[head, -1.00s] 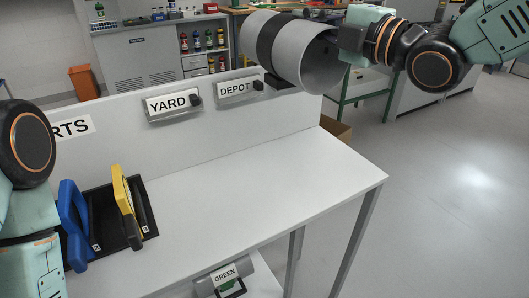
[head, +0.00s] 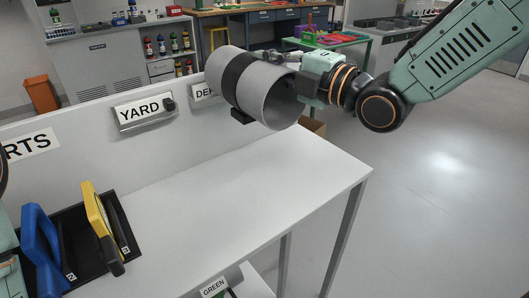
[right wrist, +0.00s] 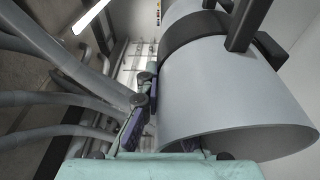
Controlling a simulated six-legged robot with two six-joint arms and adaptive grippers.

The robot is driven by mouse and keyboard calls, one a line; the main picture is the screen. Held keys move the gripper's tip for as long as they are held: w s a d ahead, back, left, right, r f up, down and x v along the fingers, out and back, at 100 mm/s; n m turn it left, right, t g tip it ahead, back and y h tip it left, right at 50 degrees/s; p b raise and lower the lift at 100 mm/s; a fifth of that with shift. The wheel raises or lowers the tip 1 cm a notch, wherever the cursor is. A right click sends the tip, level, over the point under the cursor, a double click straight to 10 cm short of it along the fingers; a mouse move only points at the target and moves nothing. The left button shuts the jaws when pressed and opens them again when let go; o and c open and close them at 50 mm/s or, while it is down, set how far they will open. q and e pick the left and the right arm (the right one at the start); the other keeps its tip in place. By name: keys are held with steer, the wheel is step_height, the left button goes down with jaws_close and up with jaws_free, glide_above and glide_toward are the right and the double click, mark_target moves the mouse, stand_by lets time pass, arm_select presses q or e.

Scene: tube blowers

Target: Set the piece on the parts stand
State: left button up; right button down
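The piece appears to be the wide grey tube (head: 226,72) with a black band. It hangs tilted above the far right of the white bench, its open end facing lower right. My right gripper (head: 284,57) is shut on the tube at its far upper side. A sign ending in "RTS" (head: 28,145) is on the back panel at left, cut by my arm. Below it is a black rack (head: 78,218). My left gripper is out of view.
A blue-framed item (head: 42,248) and a yellow-framed item (head: 100,218) stand in the rack. The YARD sign (head: 140,110) and a partly covered DEPOT sign (head: 203,91) are on the panel. The bench top (head: 240,190) right of the rack is clear. A GREEN label (head: 214,288) sits below.

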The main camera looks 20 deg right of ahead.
mark_target(271, 113)
steer(key=f, duration=0.3)
steer(key=f+b, duration=0.1)
steer(key=f, duration=0.2)
steer(key=f+b, duration=0.1)
steer(key=f, duration=0.3)
steer(key=shift+d+f, duration=0.1)
steer(key=shift+d, duration=0.25)
step_height(271, 113, down, 9)
steer(key=b, duration=0.2)
steer(key=shift+a, duration=0.15)
steer(key=c, duration=2)
jaws_free()
steer(key=shift+f+b, duration=0.2)
steer(key=shift+b, duration=0.1)
steer(key=shift+c, duration=0.2)
steer(key=o, duration=0.3)
steer(key=shift+w+a+f, duration=0.1)
steer(key=shift+w, duration=0.1)
steer(key=shift+o, duration=1.1)
steer(key=shift+s, duration=0.15)
